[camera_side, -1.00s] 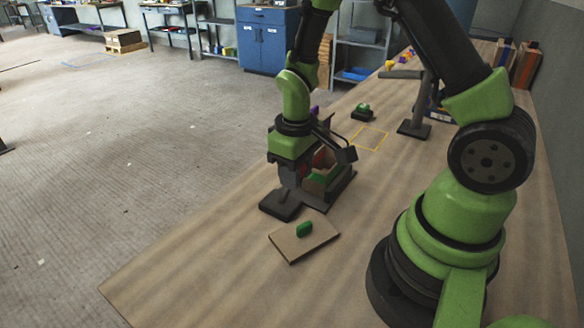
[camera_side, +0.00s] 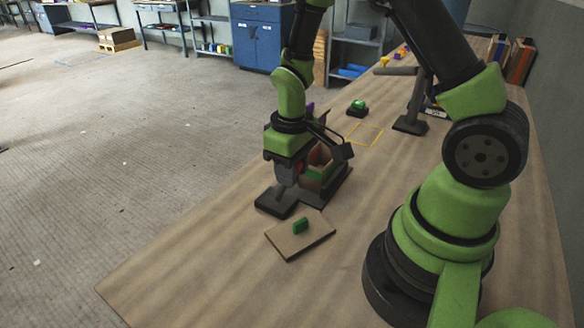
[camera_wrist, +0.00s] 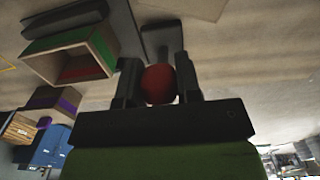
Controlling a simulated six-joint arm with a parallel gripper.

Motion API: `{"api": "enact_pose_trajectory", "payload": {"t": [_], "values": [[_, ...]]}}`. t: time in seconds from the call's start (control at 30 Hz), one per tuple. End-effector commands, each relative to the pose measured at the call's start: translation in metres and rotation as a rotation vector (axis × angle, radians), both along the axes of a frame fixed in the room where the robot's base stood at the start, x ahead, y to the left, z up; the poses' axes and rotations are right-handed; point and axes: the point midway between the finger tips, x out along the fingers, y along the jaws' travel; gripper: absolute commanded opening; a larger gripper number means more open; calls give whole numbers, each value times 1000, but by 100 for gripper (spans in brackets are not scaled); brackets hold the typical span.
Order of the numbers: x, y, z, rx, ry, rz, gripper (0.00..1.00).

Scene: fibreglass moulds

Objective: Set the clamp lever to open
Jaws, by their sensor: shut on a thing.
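The clamp is a dark flat base (camera_side: 277,203) on the table, with a lever rising from it under my gripper. In the wrist view, the lever's round red knob (camera_wrist: 160,85) sits between the two fingers of my gripper (camera_wrist: 158,82). The fingers are shut on the knob. In the side view my gripper (camera_side: 285,178) points down just above the dark base. The side view mostly hides the knob and lever behind the fingers, so I cannot tell the lever's angle well.
An open box with green and red inside (camera_wrist: 70,52) stands close beside my gripper. A tan board (camera_side: 285,240) with a green piece (camera_side: 300,226) lies in front. A green button (camera_side: 358,105), a yellow outline (camera_side: 366,135) and a dark stand (camera_side: 411,124) are farther back.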

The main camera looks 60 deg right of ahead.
Motion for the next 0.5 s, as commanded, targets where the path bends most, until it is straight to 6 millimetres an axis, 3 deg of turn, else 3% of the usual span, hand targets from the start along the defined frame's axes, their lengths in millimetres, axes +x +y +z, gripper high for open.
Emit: {"api": "enact_pose_trajectory", "payload": {"t": [0.37, 0.4, 0.5], "values": [[-2, 0, -1, 1, 9, -2, 0], [-2, 0, -1, 1, 9, -2, 36], [-2, 0, -1, 1, 7, -1, 57]]}}
